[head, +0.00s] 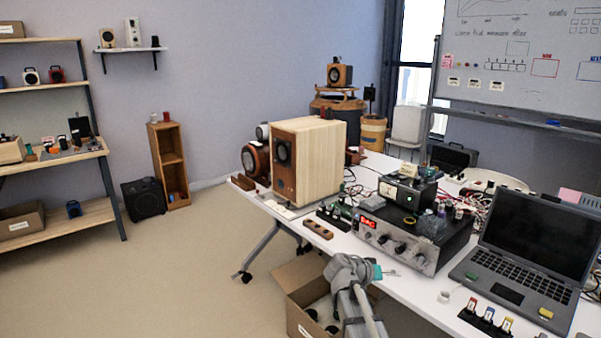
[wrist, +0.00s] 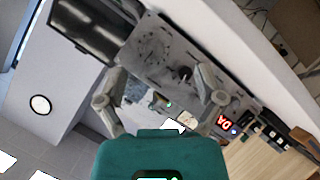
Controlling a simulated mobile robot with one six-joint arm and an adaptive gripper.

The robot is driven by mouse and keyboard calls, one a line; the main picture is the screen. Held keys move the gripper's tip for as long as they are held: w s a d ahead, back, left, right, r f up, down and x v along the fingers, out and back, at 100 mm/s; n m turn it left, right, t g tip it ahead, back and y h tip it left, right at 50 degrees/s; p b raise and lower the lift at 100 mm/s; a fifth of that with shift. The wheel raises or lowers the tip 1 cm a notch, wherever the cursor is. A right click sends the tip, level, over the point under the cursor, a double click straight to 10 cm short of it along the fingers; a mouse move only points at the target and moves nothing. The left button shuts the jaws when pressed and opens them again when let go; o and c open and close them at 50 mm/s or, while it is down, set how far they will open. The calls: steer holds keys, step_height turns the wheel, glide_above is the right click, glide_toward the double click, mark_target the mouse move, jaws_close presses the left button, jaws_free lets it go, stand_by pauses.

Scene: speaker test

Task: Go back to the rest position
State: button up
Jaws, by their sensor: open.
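My gripper (head: 391,272) shows small in the head view, at the end of my grey arm, with a teal body. It is low in front of the table edge, by the front of a silver-and-black amplifier with a red display (head: 412,248). In the wrist view my gripper (wrist: 160,78) has its two grey fingers spread wide, and I see nothing clearly held between them. The amplifier's front panel (wrist: 150,48) with its knobs and red display lies beyond the fingers. No marked rest position shows in either view.
A white table (head: 400,283) carries a wooden speaker (head: 330,160), cables and an open laptop (head: 530,245). An open cardboard box (head: 297,285) stands on the floor below my arm. Shelves (head: 55,158) stand at the left. The floor at left centre is clear.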

steer(key=s+a+f+n+g+y, duration=0.2)
steer(key=s+a+f+y, duration=0.35)
steer(key=s, duration=0.35)
steer(key=s+a+f+n+g+y, duration=0.3)
steer(key=s+a+f+y, duration=0.3)
steer(key=s, duration=0.4)
step_height(320, 180, up, 21)
steer(key=p, duration=1.9)
steer(key=shift+w+d+f+p, duration=0.2)
steer(key=shift+w+d+p, duration=0.15)
steer(key=shift+d, duration=0.1)
steer(key=shift+y, duration=0.25)
